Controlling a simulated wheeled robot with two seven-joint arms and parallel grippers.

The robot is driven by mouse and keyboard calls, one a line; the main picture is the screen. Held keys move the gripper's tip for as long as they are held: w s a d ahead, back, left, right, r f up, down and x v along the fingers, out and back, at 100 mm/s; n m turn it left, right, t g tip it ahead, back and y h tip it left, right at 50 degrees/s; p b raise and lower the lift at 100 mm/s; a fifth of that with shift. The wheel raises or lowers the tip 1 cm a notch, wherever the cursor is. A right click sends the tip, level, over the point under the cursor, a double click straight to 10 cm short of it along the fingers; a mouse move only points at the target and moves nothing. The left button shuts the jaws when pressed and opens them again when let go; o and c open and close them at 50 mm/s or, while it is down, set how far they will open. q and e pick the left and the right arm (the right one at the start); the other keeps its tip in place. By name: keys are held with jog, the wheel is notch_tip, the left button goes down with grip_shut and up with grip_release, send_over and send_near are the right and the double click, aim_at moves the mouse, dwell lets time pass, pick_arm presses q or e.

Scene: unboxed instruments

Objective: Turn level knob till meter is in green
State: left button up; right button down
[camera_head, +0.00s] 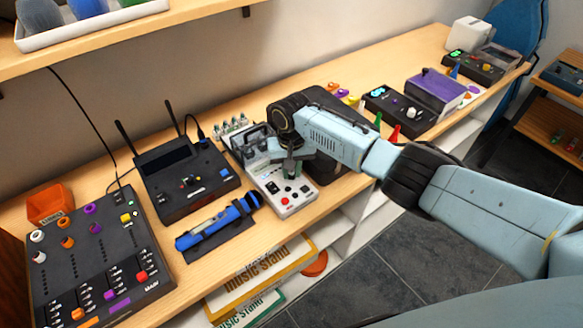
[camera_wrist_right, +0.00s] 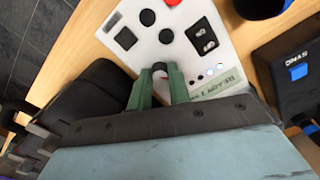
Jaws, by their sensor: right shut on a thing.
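The white instrument (camera_head: 296,203) stands on the wooden bench, with a red button and dark buttons on its near end. My right gripper (camera_head: 291,170) is over its middle, pointing down. In the right wrist view, the green fingers of my right gripper (camera_wrist_right: 162,80) are closed around a small black knob (camera_wrist_right: 159,68) on the white panel (camera_wrist_right: 165,50). Printed lettering (camera_wrist_right: 214,88) and small round lights lie beside the fingers. I cannot see a meter's needle or green zone; my gripper and arm hide part of the instrument. My left gripper is not in view.
A blue cylindrical tool (camera_head: 212,226) lies left of the instrument, near a black box with antennas (camera_head: 184,180). A dark mixer panel (camera_head: 92,262) stands further left. A dark case (camera_head: 325,165) sits close on the right, beneath my arm.

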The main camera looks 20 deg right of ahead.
aim_at(292, 173)
jog(key=c, duration=1.3)
grip_release()
jog(key=shift+r, duration=0.1)
notch_tip(292, 173, up, 13)
jog(key=shift+r, duration=0.15)
